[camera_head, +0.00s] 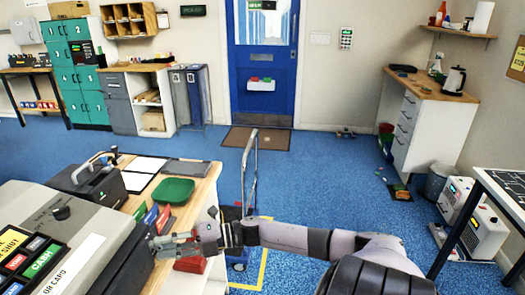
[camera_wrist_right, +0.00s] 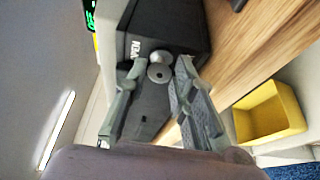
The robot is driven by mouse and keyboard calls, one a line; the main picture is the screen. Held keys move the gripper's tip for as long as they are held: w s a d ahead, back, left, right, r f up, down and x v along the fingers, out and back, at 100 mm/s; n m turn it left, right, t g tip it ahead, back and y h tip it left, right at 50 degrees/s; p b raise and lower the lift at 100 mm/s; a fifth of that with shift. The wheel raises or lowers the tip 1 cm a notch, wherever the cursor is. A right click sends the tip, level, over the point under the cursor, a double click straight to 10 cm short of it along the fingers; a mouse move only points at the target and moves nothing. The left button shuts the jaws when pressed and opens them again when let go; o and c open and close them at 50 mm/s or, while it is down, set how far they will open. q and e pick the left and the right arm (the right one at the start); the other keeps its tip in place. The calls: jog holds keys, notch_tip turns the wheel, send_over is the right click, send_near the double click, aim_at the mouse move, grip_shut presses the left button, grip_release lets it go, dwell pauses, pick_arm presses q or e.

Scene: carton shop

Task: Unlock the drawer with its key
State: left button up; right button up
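My right gripper (camera_head: 180,244) reaches in from the right in the head view, beside the dark front (camera_head: 122,262) of the grey till-like machine (camera_head: 112,225) on the left counter. In the wrist view a black box-like drawer unit (camera_wrist_right: 178,28) with a partly readable white label lies beyond the fingers. A small round silver piece (camera_wrist_right: 159,73) sits between the two fingers of the right gripper (camera_wrist_right: 158,66), with a second round silver part (camera_wrist_right: 155,55) just behind it. I cannot tell which is key or lock. The fingers stand apart, with gaps on both sides. My left gripper is out of view.
The counter (camera_head: 198,200) holds a green tray (camera_head: 174,190), a black case (camera_head: 95,185) and coloured upright pieces near the gripper. A yellow bin (camera_wrist_right: 270,112) shows below the wooden edge in the wrist view. Blue floor (camera_head: 330,180) is open beyond.

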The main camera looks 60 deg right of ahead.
jog(key=b+v, duration=0.2)
jog(key=v, duration=1.6)
jog(key=s+d+f+m+h, duration=0.1)
jog(key=d+f+m+h, duration=0.1)
jog(key=f, duration=0.5)
jog(key=d+f+m+t+h, duration=0.1)
jog(key=d+f+m+h, duration=0.2)
jog(key=f+m+h, duration=0.2)
jog(key=s+d+f+m+t+h, duration=0.1)
jog(key=d+f+m+h, duration=0.2)
jog(key=f+m, duration=0.3)
jog(key=shift+s+f+h, duration=0.3)
jog(key=shift+s+f, duration=0.05)
jog(key=shift+f, duration=1.7)
jog(key=shift+d, duration=0.15)
